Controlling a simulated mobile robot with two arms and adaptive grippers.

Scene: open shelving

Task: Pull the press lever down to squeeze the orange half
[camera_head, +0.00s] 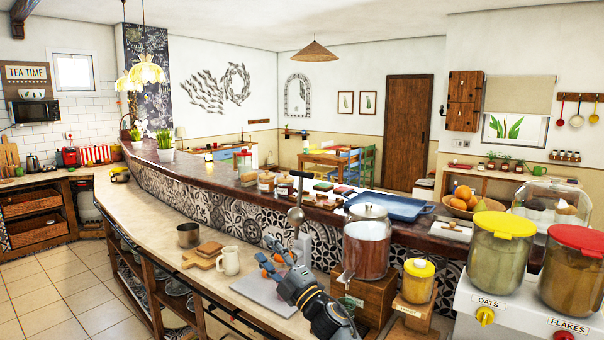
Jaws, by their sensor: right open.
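The press stands on the counter right of the mug. Its lever (300,187) is a thin upright rod with a dark crossbar at its top. A rounded metal press head (295,216) is below the rod, and a flat grey base plate (262,292) lies underneath. My right gripper (268,255), dark with blue and orange fingers, reaches in from the lower right. It is open, over the base plate, below and in front of the lever, apparently apart from it. I cannot make out the orange half; my gripper covers part of the press. My left gripper is not in view.
A large jar (366,250) on a wooden stand and a yellow-lidded jar (418,282) are close on the right.

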